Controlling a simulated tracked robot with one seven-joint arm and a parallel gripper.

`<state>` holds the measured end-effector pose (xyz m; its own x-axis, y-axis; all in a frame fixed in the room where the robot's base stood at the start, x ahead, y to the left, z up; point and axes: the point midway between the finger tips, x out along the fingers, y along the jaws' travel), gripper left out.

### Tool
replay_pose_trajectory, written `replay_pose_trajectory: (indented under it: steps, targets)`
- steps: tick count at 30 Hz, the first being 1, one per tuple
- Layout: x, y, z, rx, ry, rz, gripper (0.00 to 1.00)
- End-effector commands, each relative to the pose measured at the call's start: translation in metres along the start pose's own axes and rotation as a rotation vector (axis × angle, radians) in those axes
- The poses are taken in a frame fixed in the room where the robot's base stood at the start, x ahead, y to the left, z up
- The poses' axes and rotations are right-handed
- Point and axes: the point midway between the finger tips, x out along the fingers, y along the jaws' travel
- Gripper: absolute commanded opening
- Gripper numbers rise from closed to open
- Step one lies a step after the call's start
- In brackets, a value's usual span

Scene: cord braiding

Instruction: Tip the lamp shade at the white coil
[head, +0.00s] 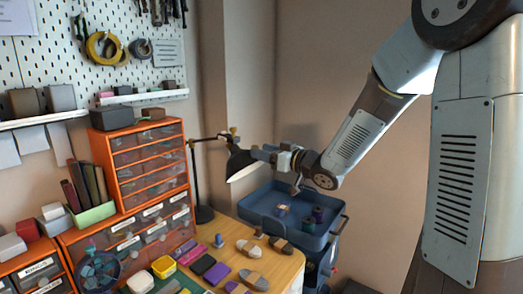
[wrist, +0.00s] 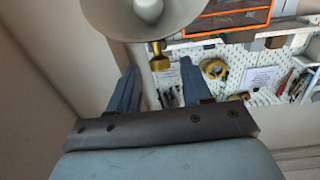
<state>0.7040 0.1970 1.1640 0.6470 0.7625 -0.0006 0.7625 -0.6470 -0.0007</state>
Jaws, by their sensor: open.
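The desk lamp shade (head: 240,164) is dark outside and pale inside, and it hangs from a jointed arm above the table's back edge. In the wrist view the shade (wrist: 150,14) fills the top, with a brass knob (wrist: 157,57) at its rim. My gripper (head: 256,152) is beside the shade on its right. Its two blue fingers (wrist: 158,70) are open, with the knob between or just beyond their tips; I cannot tell if they touch it. A pale, whitish coil (head: 248,247) lies on the table below, among similar grey and brown bundles.
A blue tray cart (head: 262,204) with spools stands right of the wooden table (head: 283,268). Orange drawer cabinets (head: 122,160) stand at left under the pegboard (head: 105,20). The lamp's dark post (head: 195,180) rises behind the table. The wall side at right is clear.

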Motion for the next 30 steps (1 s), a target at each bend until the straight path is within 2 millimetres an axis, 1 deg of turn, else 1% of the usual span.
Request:
replay_pose_trajectory:
  steps: [1, 3, 9, 13, 20, 23, 30]
  targets:
    - [0.008, -0.001, 0.000, 0.000, 0.000, -0.003, 0.49]
    - [0.018, -0.001, 0.000, 0.001, 0.001, -0.002, 0.49]
    - [0.035, 0.000, 0.000, 0.000, 0.001, 0.000, 0.49]
    - [0.039, 0.000, 0.000, 0.000, 0.000, 0.001, 0.49]
    - [0.039, 0.001, 0.000, 0.000, 0.000, 0.001, 0.49]
    - [0.039, 0.001, 0.000, 0.000, 0.000, 0.001, 0.41]
    - [0.039, 0.001, 0.000, 0.000, 0.000, 0.001, 0.18]
